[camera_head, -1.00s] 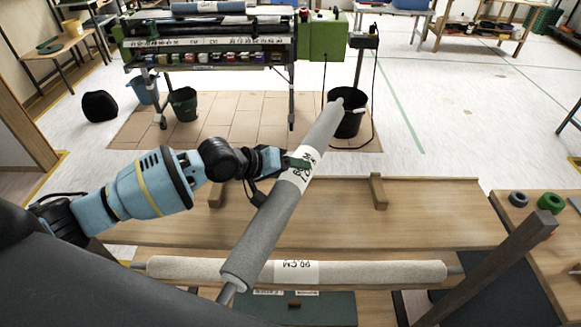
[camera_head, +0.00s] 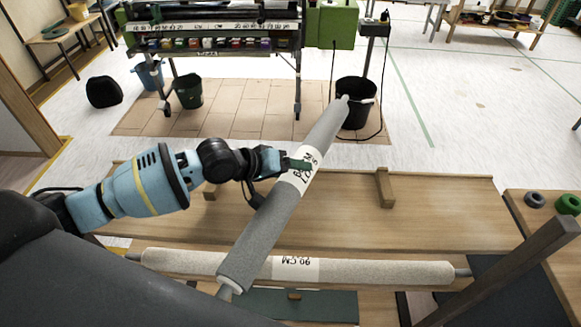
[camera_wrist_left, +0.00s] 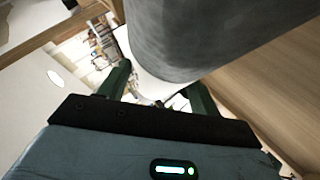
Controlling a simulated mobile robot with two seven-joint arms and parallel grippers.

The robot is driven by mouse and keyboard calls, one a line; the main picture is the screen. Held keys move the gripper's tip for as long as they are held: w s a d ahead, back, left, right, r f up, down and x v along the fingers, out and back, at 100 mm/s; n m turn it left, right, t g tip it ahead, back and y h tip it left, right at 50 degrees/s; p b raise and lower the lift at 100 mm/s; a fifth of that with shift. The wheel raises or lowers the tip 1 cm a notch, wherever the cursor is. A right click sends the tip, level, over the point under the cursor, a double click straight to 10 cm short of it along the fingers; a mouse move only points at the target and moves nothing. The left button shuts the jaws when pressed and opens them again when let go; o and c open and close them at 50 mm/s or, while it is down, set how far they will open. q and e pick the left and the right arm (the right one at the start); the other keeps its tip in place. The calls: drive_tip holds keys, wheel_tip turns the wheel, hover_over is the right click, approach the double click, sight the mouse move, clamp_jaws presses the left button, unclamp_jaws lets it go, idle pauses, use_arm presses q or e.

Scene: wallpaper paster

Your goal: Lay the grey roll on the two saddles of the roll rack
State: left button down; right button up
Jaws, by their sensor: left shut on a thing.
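The grey roll (camera_head: 266,218) hangs diagonally in the head view, its near end at the lower middle and its far end in front of the black bin. My left gripper (camera_head: 296,164) is shut on it near its white label. In the left wrist view the roll (camera_wrist_left: 200,35) fills the top between the fingers (camera_wrist_left: 160,95). Two wooden blocks, which look like the saddles, stand on the wooden rack top (camera_head: 445,205): a right one (camera_head: 385,188) and a left one (camera_head: 210,191), partly behind my arm. The roll appears above the rack, off both blocks. My right gripper is out of view.
A beige roll (camera_head: 385,271) marked 90 CM lies across the front of the rack, below the grey roll's near part. A wooden post (camera_head: 500,268) slants up at the right. Tape rings (camera_head: 535,200) lie on the right bench. A black bin (camera_head: 356,105) stands on the floor beyond.

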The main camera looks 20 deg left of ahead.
use_arm(q)
drive_tip(key=shift+w, duration=0.15)
drive_tip(key=shift+c, duration=1.6)
unclamp_jaws()
drive_tip(key=shift+f, duration=0.3)
drive_tip(key=shift+r, duration=0.25)
drive_tip(key=v, duration=1.2)
drive_tip(key=shift+s+r, duration=0.2)
drive_tip(key=shift+r, duration=0.05)
